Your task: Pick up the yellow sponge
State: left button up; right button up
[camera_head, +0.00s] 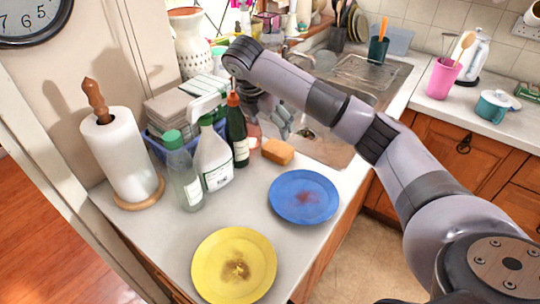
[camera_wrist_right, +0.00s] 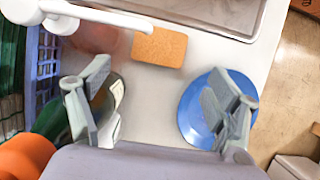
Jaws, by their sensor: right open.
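The yellow sponge (camera_head: 277,151) is an orange-yellow block lying on the white counter, behind the blue plate and to the right of the bottles. In the right wrist view the sponge (camera_wrist_right: 160,46) shows whole, ahead of the fingertips and between their two lines. My right gripper (camera_head: 272,122) is above the counter near the sink edge, just behind the sponge in the head picture, partly hidden by bottles. In the wrist view my right gripper (camera_wrist_right: 157,92) has its fingers wide apart with nothing between them. My left gripper is not in view.
A green bottle (camera_head: 237,138), a white spray bottle (camera_head: 214,160) and a clear bottle (camera_head: 185,180) stand left of the sponge. A blue plate (camera_head: 304,197) and a yellow plate (camera_head: 234,265) lie in front. The sink (camera_head: 330,148) is behind. A paper towel roll (camera_head: 122,155) stands left.

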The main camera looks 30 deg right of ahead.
jog(key=p, duration=0.2)
send_over(278, 147)
jog(key=a, duration=0.2)
jog(key=f, duration=0.4)
jog(key=s+f, duration=0.1)
jog(key=f, duration=0.1)
jog(key=shift+d, duration=0.15)
jog(key=shift+w+f, duration=0.15)
jog(key=shift+f, duration=0.1)
jog(key=p+x, duration=0.2)
jog(key=x, duration=0.3)
jog(key=shift+f, duration=0.2)
jog(key=shift+c, duration=0.5)
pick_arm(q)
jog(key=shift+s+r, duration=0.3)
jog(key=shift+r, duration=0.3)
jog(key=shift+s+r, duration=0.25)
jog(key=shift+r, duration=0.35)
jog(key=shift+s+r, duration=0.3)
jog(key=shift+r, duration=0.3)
pick_arm(e)
jog(key=c, duration=0.4)
jog(key=shift+c, duration=0.2)
